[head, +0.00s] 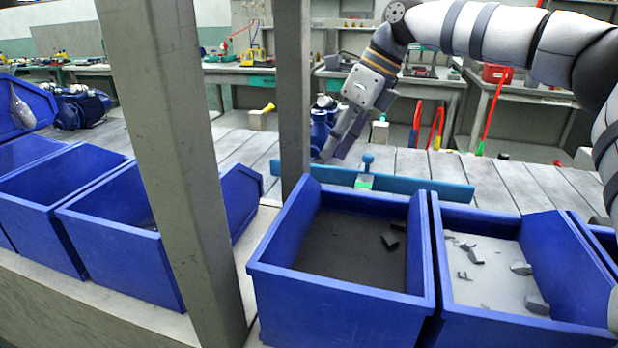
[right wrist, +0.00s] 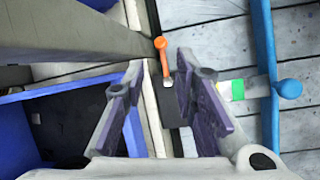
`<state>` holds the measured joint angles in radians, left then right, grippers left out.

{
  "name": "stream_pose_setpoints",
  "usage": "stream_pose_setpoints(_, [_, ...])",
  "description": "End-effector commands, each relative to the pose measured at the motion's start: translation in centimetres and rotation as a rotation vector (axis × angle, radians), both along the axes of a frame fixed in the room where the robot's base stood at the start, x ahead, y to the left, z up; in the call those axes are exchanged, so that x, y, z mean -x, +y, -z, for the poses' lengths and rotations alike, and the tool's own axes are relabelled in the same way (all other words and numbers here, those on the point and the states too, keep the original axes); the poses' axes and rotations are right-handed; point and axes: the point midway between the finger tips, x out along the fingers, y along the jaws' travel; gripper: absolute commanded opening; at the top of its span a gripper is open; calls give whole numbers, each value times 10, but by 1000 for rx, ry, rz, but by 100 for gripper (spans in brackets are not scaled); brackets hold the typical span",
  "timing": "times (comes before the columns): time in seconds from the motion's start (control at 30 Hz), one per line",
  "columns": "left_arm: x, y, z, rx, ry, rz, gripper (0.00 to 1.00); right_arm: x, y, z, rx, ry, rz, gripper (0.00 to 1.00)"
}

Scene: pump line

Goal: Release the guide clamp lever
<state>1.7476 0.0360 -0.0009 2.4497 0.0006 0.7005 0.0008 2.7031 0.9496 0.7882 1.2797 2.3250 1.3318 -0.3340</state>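In the right wrist view an orange lever (right wrist: 164,62) with a round knob and a pale metal foot stands beside a dark strip. I take it for the guide clamp lever; I cannot make it out in the head view. My right gripper (head: 333,153) points down above the blue guide rail (head: 425,188), near its blue knob (head: 367,159). In the right wrist view this gripper (right wrist: 160,76) is open and empty, its fingers on either side of the lever in the picture. Whether they touch it, I cannot tell. My left gripper is not in view.
Blue bins (head: 262,285) with dark and grey pieces stand in front of the slatted line (head: 530,188). Two grey posts (head: 175,150) (head: 292,90) rise before it, the thinner one close to my right gripper. A blue pump (head: 320,125) stands behind the gripper.

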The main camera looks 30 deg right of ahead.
Motion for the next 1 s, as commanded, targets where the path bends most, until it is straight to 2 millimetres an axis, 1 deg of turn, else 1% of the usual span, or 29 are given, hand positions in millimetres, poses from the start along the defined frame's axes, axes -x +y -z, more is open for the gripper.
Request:
stream_pose_setpoints(0.03, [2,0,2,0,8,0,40,-3,5,16,2,9,-2,26])
stream_pose_setpoints(0.2, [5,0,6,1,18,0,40,-14,20,56,4,8,-3,26])
stream_pose_setpoints(0.3, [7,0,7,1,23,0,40,-19,26,73,3,7,-2,26])
stream_pose_setpoints(0.4, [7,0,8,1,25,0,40,-22,30,83,3,4,-2,26])
stream_pose_setpoints(0.5, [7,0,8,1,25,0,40,-23,32,88,3,3,-1,26])
stream_pose_setpoints(0.73, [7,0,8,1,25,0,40,-24,32,88,4,1,-2,26])
stream_pose_setpoints(0.83, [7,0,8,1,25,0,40,-24,32,88,4,1,-2,3])
stream_pose_setpoints(0.87, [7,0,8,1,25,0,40,-24,32,88,4,1,-2,0])
stream_pose_setpoints(1.0, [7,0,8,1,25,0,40,-24,32,88,4,1,-2,0])
